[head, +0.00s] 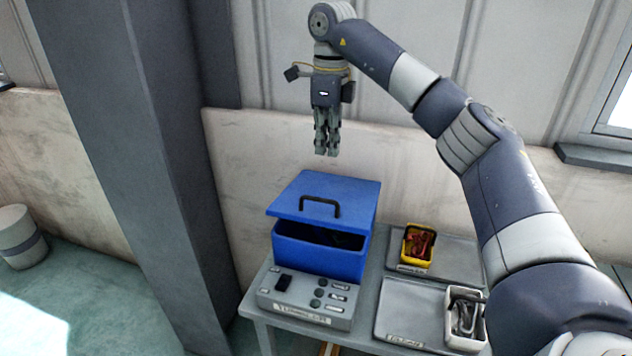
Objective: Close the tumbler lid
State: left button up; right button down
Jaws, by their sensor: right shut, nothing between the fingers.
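The tumbler is a blue box (320,256) on the table's left part. Its blue lid (325,194) has a black handle and stands partly open, with a dark gap between the lid's front edge and the box. My right gripper (326,154) points down above and behind the lid, clear of it. Its fingers are shut with nothing between them. My left gripper is not in view.
A grey control panel (306,298) with buttons sits in front of the box. To the right are a yellow bin (405,257) with red parts and a white bin (451,318) with metal parts, on grey trays. A dark pillar (135,150) stands left of the table. A wall is behind.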

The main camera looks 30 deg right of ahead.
notch_tip(320, 180, down, 11)
jog(key=p, duration=0.4)
jog(key=shift+w+r, duration=0.1)
jog(key=shift+f, duration=0.6)
